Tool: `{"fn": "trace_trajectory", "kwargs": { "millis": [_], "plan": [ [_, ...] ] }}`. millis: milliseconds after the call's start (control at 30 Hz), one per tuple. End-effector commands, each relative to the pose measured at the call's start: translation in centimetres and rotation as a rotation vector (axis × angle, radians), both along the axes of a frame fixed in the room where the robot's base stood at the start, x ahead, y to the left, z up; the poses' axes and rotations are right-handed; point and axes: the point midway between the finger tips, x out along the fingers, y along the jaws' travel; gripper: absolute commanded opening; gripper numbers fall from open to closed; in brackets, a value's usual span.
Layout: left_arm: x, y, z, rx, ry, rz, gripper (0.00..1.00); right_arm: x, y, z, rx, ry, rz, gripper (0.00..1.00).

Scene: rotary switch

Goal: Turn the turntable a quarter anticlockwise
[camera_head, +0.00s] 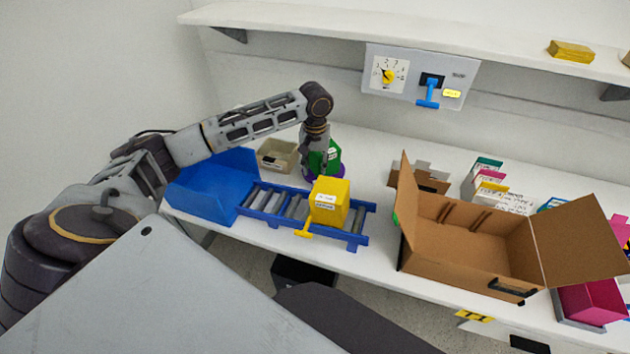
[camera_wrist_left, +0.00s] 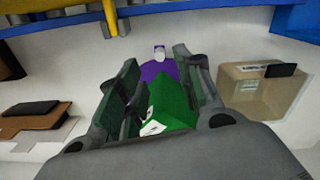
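The turntable (camera_head: 311,172) is a purple disc on the bench, mostly hidden under a green block (camera_head: 331,154) and my gripper. In the left wrist view, the purple turntable (camera_wrist_left: 151,71) shows past the fingertips, with a small white piece at its far edge. The green block (camera_wrist_left: 178,102) with a white label lies between the fingers. My left gripper (camera_head: 317,160) points down at the turntable from above. In the left wrist view, its fingers (camera_wrist_left: 157,65) are spread on both sides of the green block; firm contact is not clear. My right gripper is not in view.
A beige bin (camera_head: 278,155) stands close left of the turntable. In front is a blue roller conveyor (camera_head: 268,216) with a yellow box (camera_head: 329,202), beside a blue bin (camera_head: 213,187). An open cardboard box (camera_head: 460,245) stands right. A dial panel (camera_head: 420,76) hangs behind.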

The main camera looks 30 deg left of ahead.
Motion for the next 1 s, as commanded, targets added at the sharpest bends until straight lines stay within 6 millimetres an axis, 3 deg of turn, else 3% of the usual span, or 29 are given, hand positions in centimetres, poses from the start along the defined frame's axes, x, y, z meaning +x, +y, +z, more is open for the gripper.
{"fn": "trace_trajectory", "kwargs": {
  "millis": [500, 1000],
  "plan": [
    [0.0, 0.0, -6.3, 0.000, 0.001, -0.002, 0.35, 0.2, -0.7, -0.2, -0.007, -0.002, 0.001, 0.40],
    [0.0, 0.0, -7.2, 0.000, 0.000, -0.001, 0.34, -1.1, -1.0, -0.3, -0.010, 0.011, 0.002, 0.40]
  ]
}}
